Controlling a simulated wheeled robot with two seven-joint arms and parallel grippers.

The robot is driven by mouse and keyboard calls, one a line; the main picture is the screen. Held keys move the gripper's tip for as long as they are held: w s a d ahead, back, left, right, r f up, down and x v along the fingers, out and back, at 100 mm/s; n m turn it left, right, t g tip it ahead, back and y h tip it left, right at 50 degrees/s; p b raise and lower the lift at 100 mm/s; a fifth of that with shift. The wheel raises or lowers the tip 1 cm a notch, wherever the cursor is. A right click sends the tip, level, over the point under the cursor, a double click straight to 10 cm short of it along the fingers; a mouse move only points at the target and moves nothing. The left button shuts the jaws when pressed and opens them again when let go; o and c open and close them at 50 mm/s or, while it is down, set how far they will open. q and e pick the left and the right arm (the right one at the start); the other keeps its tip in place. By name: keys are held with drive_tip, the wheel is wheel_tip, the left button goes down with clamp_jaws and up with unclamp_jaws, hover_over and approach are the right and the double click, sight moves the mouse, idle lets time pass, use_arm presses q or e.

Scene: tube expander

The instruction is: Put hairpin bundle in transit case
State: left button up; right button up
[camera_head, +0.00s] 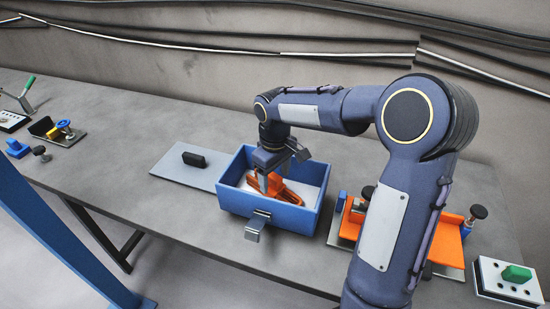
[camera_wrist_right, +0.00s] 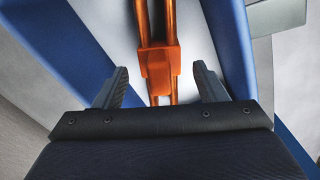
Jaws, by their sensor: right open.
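The transit case is an open blue box (camera_head: 271,213) with a pale floor, standing on the table. The orange hairpin bundle (camera_head: 293,204) lies inside it, partly hidden by my right gripper (camera_head: 270,184). In the right wrist view the bundle (camera_wrist_right: 158,70), two parallel bars with an orange block across them, lies between the blue walls. My right gripper (camera_wrist_right: 160,88) is open in the case, one finger on each side of the bundle, with gaps to it. My left gripper is not in view.
A grey plate with a black handle (camera_head: 193,159) lies left of the case, and a metal latch (camera_head: 257,226) is on its front. An orange fixture (camera_head: 448,243) and a box with a green switch (camera_head: 516,273) stand to the right. Tools (camera_head: 63,131) sit far left.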

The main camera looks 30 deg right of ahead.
wheel_tip(320, 180, up, 7)
drive_tip(key=shift+r, duration=0.2)
drive_tip(key=shift+s+r, duration=0.15)
drive_tip(key=shift+r, duration=0.15)
drive_tip(key=s+a+f+m+t+y, duration=0.1)
drive_tip(key=s+a+m+t+y, duration=0.1)
drive_tip(key=s, duration=0.9)
drive_tip(key=s+a+f+m+t+y, duration=0.1)
drive_tip(key=s+a, duration=0.4)
drive_tip(key=s, duration=0.5)
drive_tip(key=f+m+t, duration=0.1)
drive_tip(key=m+t, duration=0.1)
drive_tip(key=shift+s+a+f+t+y, duration=0.15)
drive_tip(key=shift+s+t+y, duration=0.15)
drive_tip(key=shift+s+y, duration=0.1)
